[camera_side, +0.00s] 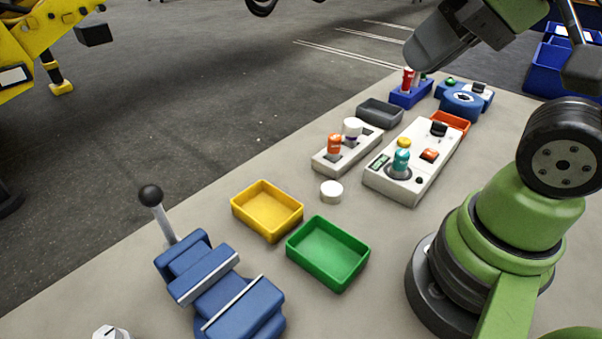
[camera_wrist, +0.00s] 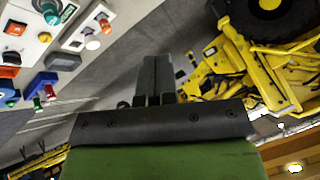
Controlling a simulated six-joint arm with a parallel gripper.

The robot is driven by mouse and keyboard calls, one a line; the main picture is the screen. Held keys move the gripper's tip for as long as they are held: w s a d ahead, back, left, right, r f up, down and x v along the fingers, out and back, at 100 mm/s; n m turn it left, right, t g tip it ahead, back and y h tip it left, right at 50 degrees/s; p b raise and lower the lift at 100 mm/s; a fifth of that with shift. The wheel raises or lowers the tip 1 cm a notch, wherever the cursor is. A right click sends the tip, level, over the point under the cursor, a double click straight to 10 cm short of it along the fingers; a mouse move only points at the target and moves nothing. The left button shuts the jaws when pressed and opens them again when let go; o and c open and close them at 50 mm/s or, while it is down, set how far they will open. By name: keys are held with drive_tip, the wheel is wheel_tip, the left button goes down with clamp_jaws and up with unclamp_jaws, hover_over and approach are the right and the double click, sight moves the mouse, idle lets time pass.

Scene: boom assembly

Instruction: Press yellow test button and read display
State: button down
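The white tester box (camera_side: 412,180) sits on the bench in the side view. The yellow test button (camera_side: 403,142) is on its top, behind a teal piece standing in a dark socket (camera_side: 401,163). The small greenish display (camera_side: 380,160) is at the box's left edge; no reading is legible. In the wrist view, the yellow button (camera_wrist: 45,37) and display (camera_wrist: 68,13) show at the upper left. My gripper (camera_wrist: 158,62) shows its two dark fingers together, with nothing between them. It is away from the tester, and its fingertips cannot be made out in the side view.
A holder with orange and white pieces (camera_side: 347,152) stands left of the tester. A grey tray (camera_side: 379,113), a blue rack (camera_side: 410,95) and a blue device (camera_side: 462,102) are behind. Yellow (camera_side: 266,225) and green (camera_side: 327,272) trays and a blue vise (camera_side: 235,295) are in front.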

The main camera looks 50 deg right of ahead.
drive_tip(key=shift+w, duration=0.1)
idle(0.4)
drive_tip(key=n+t+h, duration=0.2)
drive_tip(key=n+h, duration=0.3)
drive_tip(key=n, duration=0.4)
hover_over(404, 141)
wheel_tip(404, 141, down, 15)
drive_tip(key=shift+r, duration=0.15)
drive_tip(key=shift+f, duration=4.4)
drive_tip(key=shift+f, duration=0.1)
